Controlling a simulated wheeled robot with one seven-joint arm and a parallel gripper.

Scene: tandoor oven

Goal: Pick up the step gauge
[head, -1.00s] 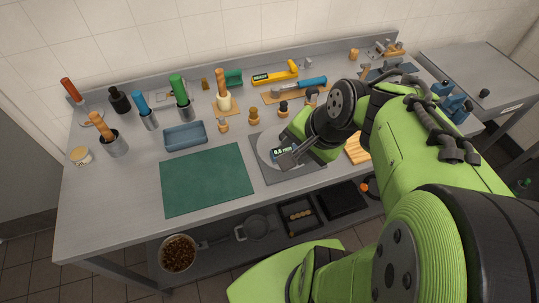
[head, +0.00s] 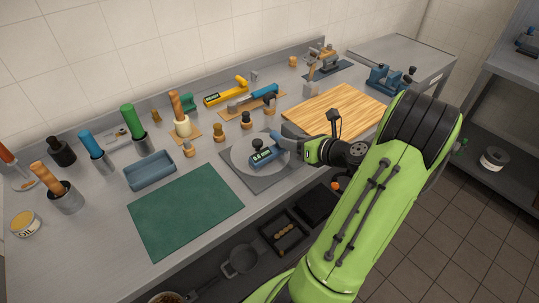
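A small blue gauge with a dark display (head: 264,153), which looks like the step gauge, is over the round grey disc (head: 240,160) on a dark square plate. My gripper (head: 288,146) is at the gauge's right end, above the right side of the disc. The fingers are small and partly hidden, so I cannot tell whether they are closed around the gauge or only beside it. I also cannot tell whether the gauge rests on the disc or is slightly above it.
A green mat (head: 186,210) and a blue tray (head: 150,170) lie left of the disc. Several small wooden-handled stamps stand behind it, with a yellow level (head: 226,92) farther back. A wooden board (head: 335,108) lies behind my arm at right.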

